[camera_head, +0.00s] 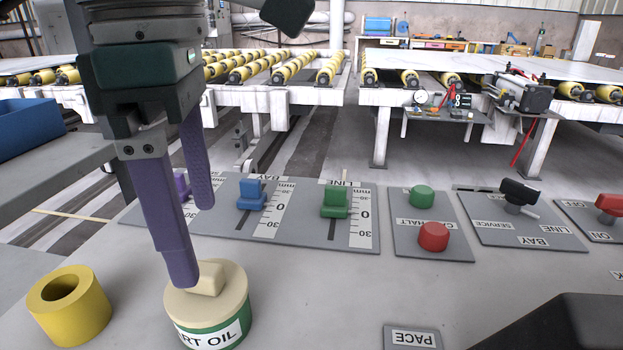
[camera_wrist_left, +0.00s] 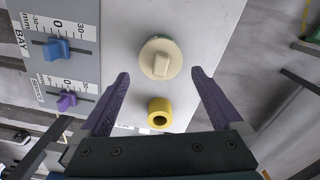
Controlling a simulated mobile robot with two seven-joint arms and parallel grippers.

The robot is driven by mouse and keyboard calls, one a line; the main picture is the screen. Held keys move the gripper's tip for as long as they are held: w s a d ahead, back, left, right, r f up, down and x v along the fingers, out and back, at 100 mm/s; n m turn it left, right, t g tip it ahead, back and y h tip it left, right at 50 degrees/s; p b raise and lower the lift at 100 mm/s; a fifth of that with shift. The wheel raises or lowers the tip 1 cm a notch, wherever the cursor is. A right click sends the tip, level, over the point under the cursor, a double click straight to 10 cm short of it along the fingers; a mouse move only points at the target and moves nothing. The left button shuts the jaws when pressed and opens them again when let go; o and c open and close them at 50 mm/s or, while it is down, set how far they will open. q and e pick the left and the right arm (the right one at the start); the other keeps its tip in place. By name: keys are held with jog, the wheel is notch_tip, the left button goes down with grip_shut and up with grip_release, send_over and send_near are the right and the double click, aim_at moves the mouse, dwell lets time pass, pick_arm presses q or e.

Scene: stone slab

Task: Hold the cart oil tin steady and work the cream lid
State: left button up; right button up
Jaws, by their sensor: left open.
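The oil tin (camera_head: 222,337) stands upright on the slab at the lower left of the head view, with a green and white label reading "RT OIL". Its cream lid (camera_head: 233,290) sits on top with a raised bar grip, and the lid also shows in the left wrist view (camera_wrist_left: 147,64). My left gripper (camera_head: 192,244) is open and empty above the tin, its purple fingers pointing down. In the left wrist view the fingers lie either side of the lid, apart from it. One finger hides part of the lid in the head view. My right gripper does not show.
A yellow ring (camera_head: 88,322) stands left of the tin and shows between the fingers in the left wrist view (camera_wrist_left: 159,120). Behind are panels with a blue slider (camera_head: 251,195), green slider (camera_head: 334,203) and red button (camera_head: 433,237). A dark shape fills the lower right corner.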

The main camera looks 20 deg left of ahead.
aim_at(212, 295)
pick_arm(q)
notch_tip(212, 295, down, 10)
jog(key=shift+r+b, duration=0.1)
jog(key=shift+b, duration=0.2)
grip_shut()
dwell(1.5)
dwell(1.2)
grip_release()
